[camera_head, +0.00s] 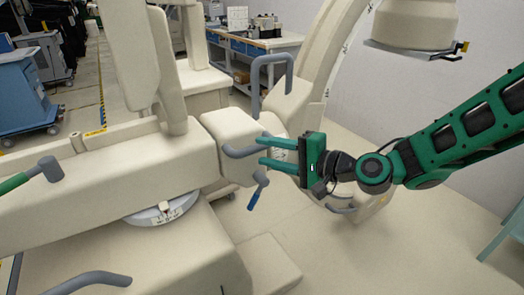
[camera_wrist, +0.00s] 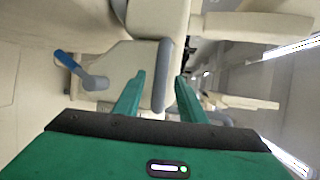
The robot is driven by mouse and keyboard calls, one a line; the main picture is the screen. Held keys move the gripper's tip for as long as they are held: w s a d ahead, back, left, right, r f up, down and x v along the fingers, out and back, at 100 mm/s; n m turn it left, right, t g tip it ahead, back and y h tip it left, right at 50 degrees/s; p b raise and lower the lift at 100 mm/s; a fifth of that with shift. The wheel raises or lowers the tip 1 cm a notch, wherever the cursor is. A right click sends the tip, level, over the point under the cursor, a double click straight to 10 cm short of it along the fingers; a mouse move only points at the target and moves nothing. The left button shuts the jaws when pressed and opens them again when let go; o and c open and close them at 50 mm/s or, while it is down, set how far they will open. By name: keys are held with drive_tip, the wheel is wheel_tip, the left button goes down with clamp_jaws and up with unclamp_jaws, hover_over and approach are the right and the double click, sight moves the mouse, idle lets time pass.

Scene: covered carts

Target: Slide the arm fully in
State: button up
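A cream medical machine with a long horizontal arm (camera_head: 110,180) fills the left and middle of the head view. A grey bar handle (camera_head: 236,152) sits at the arm's right end, on a cream block (camera_head: 225,128). My green gripper (camera_head: 262,151) comes from the right, its two fingers above and below this handle. In the wrist view, the grey handle (camera_wrist: 164,70) runs between the fingers of my gripper (camera_wrist: 161,84), with a visible gap on the left side. The gripper looks open around the handle, not clamped. Exact contact with the right finger cannot be told.
A blue-tipped lever (camera_head: 257,192) hangs just below the handle. A grey loop handle (camera_head: 272,72) stands above it, before the large curved C-shaped frame (camera_head: 320,55). A green-gripped lever (camera_head: 35,175) is at left. Open floor (camera_head: 400,245) lies to the right.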

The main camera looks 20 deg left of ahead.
drive_tip(key=v, duration=0.6)
drive_tip(key=shift+s+d, duration=0.15)
idle(0.7)
drive_tip(key=s+d+f+n+h, duration=0.1)
drive_tip(key=d+f+h, duration=0.25)
drive_tip(key=d, duration=0.75)
drive_tip(key=s+d+f+n+h, duration=0.15)
drive_tip(key=d+h, duration=0.35)
drive_tip(key=d, duration=0.6)
drive_tip(key=d+f+h, duration=0.4)
drive_tip(key=d, duration=0.7)
drive_tip(key=s+d+r+m+g+h, duration=0.1)
drive_tip(key=s+d+m+g, duration=0.1)
drive_tip(key=s+d, duration=0.6)
drive_tip(key=s+d+r+m+g+h, duration=0.1)
drive_tip(key=s+d+r+m+g, duration=0.1)
drive_tip(key=s+d, duration=0.7)
drive_tip(key=s, duration=0.3)
drive_tip(key=shift+s+d+r+g+h, duration=0.3)
drive_tip(key=shift+s+r+g+h, duration=0.05)
drive_tip(key=shift+s+g, duration=0.05)
